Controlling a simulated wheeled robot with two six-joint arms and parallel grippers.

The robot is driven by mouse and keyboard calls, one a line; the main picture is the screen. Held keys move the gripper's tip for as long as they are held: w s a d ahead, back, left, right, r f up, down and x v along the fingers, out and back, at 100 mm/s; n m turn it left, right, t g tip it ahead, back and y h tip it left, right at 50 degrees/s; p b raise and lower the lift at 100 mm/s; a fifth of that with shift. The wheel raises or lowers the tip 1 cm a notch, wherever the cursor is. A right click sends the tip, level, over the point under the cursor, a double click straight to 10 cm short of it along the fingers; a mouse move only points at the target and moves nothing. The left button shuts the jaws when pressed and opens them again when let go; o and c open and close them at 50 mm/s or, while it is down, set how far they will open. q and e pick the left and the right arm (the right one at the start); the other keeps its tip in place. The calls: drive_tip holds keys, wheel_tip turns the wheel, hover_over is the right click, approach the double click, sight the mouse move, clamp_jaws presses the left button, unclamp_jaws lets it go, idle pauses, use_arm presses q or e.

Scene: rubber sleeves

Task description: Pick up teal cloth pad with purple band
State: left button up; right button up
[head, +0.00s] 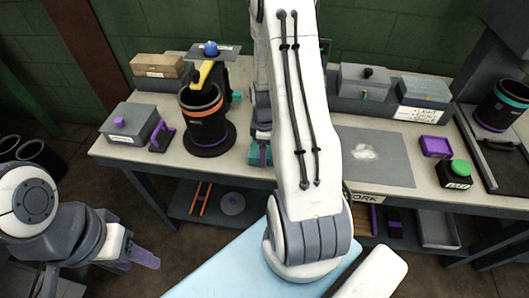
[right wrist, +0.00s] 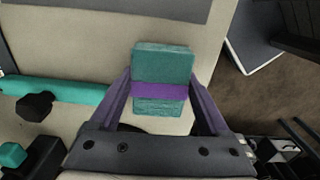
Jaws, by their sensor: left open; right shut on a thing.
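The teal cloth pad (right wrist: 162,63) with its purple band (right wrist: 162,91) stands between the two purple fingers of my right gripper (right wrist: 160,95) in the right wrist view. The fingers are shut on its sides at the band. In the head view a small teal part of the pad (head: 260,155) shows at the table's front edge; my right arm hides the rest and most of that gripper. I cannot tell whether the pad touches the table. My left gripper (head: 145,257) is open and empty, low at the left, away from the table.
Another black cylinder (head: 500,105) stands far right.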

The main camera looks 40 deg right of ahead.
drive_tip(key=shift+r, duration=0.5)
wheel_tip(320, 180, up, 3)
drive_tip(key=shift+d+f, duration=0.1)
drive_tip(key=s+d+r, duration=0.2)
drive_tip(key=s+r, duration=0.1)
drive_tip(key=s, duration=0.2)
drive_tip(key=s+d+r+b, duration=0.1)
drive_tip(key=s+d+r, duration=0.2)
drive_tip(key=s, duration=0.2)
drive_tip(key=shift+s+r, duration=0.25)
drive_tip(key=shift+r, duration=0.05)
